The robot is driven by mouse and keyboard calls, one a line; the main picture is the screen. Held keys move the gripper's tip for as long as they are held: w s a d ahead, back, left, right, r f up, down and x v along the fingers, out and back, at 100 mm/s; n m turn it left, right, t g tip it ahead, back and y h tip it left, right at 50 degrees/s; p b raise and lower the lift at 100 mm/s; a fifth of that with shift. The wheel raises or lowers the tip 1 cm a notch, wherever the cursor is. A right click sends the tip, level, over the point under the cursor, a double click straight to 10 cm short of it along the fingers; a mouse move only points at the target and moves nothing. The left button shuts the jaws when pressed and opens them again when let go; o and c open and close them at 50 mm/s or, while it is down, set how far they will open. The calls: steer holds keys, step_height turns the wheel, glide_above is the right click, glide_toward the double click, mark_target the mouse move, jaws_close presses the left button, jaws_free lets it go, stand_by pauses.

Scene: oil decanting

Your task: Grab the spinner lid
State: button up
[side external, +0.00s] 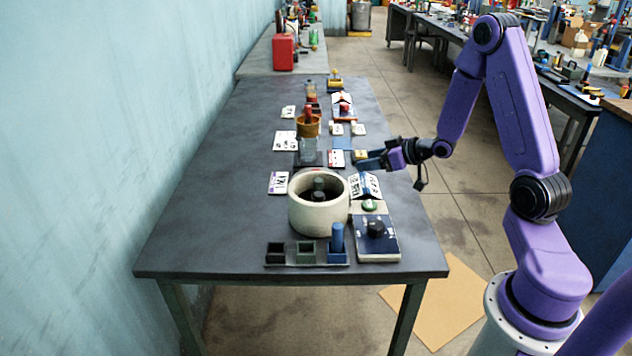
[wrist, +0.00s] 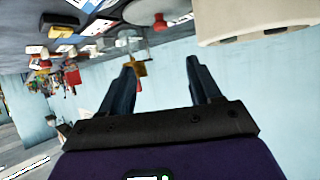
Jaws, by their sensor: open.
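No part is clearly marked as the spinner lid, so I cannot tell for certain which it is. A thick cream round pot (side external: 300,215) stands near the front of the table in the side view, with a dark knobbed piece (side external: 318,190) inside. The pot's pale wall (wrist: 245,22) also shows at the top right of the wrist view. A pale disc (wrist: 145,10) with a red knob is at the top of the wrist view. My gripper (side external: 364,161) is over the table's right side, behind and right of the pot. Its fingers (wrist: 161,65) are apart with nothing between them.
A clear box (side external: 308,151) and a brown pot (side external: 308,126) stand farther back. A dark-knobbed control box (side external: 378,240) and a rack of small bins (side external: 305,254) are in front. White cards lie around. The table's left side is bare.

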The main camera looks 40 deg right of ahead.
steer(key=x, duration=1.2)
steer(key=shift+s+f, duration=0.15)
steer(key=shift+r+x, duration=0.2)
steer(key=shift+x, duration=2.75)
steer(key=shift+a, duration=0.15)
jaws_close()
